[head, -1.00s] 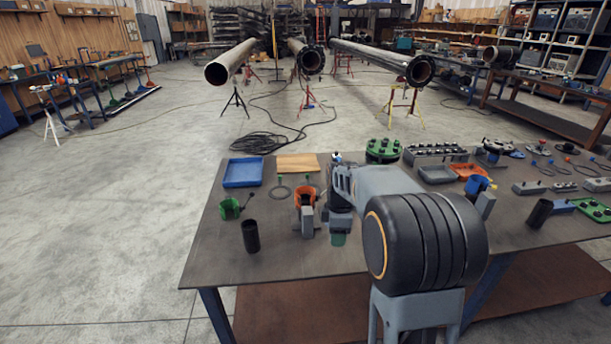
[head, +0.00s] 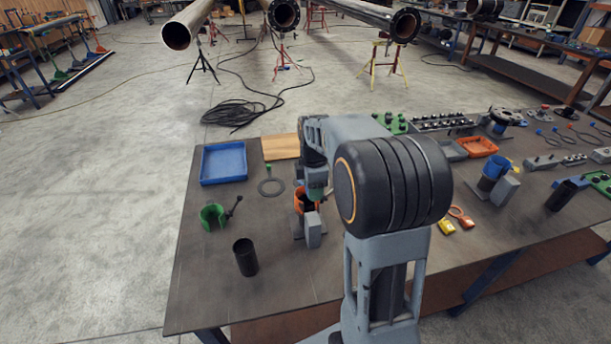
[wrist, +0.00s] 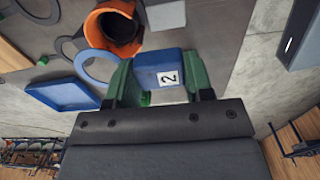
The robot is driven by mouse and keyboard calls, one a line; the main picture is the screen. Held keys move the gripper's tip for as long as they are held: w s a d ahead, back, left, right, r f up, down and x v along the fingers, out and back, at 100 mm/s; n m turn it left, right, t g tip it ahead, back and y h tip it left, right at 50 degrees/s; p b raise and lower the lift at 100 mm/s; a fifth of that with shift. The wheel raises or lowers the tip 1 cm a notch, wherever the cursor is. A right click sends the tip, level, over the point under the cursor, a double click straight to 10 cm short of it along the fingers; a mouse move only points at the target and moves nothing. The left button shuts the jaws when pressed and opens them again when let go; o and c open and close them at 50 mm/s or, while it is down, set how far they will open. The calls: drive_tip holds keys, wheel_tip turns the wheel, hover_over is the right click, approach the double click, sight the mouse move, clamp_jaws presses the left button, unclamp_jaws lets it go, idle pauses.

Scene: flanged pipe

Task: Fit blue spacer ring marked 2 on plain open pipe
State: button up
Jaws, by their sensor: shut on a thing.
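A blue block with a white label marked 2 (wrist: 158,68) sits between the green fingers of my gripper (wrist: 160,82) in the wrist view. My gripper is shut on it. A flat blue-grey ring (wrist: 84,61) shows just left of the block, partly behind a finger; I cannot tell whether it joins the block. In the head view my gripper (head: 317,190) is over the table beside the orange holder, and my arm hides most of it. The plain open pipe (head: 186,28) is at the top left, its round open end facing me, on a black tripod.
The orange holder (head: 299,201), blue tray (head: 223,178), green clip (head: 212,217), black cylinder (head: 245,258) and a dark ring (head: 271,187) are on the table (head: 200,285). Two flanged pipes (head: 284,14) (head: 404,25) stand right of the plain pipe. A coiled cable (head: 232,112) lies on the floor.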

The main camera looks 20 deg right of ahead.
drive_tip(key=shift+w+f, duration=0.2)
drive_tip(key=shift+f, duration=0.15)
drive_tip(key=b, duration=0.4)
hover_over(313, 215)
drive_tip(key=shift+a+f, duration=0.15)
drive_tip(key=shift+f, duration=2)
drive_tip(key=shift+f+b, duration=1)
drive_tip(key=shift+f, duration=0.7)
drive_tip(key=shift+f, duration=0.25)
drive_tip(key=o, duration=1)
drive_tip(key=shift+r, duration=0.1)
